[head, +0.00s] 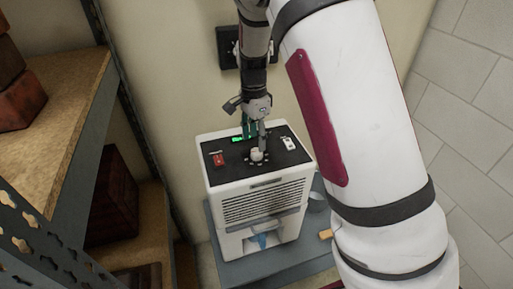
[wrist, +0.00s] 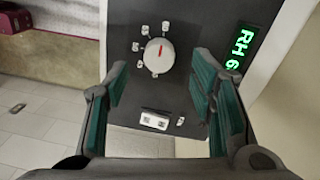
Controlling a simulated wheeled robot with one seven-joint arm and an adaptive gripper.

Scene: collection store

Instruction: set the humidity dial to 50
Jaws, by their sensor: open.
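The humidity dial is a round white knob (head: 257,155) on the black top panel of a white dehumidifier (head: 262,200). In the wrist view the dial (wrist: 158,54) has a red pointer mark and several small white labels around it, too small to read. A green display (wrist: 239,47) beside it reads "RH 6", with the rest cut off. My gripper (wrist: 160,95) is open and empty, its teal-padded fingers spread on either side below the dial in the picture. In the head view my gripper (head: 254,138) hangs just over the panel, near the dial; contact cannot be told.
A red switch (head: 217,159) and a white switch (head: 289,143) flank the dial on the panel. The dehumidifier stands on a grey-blue surface (head: 235,272). Shelving (head: 60,130) with reddish-brown boxes stands at left. A black wall fitting (head: 228,47) is behind my arm.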

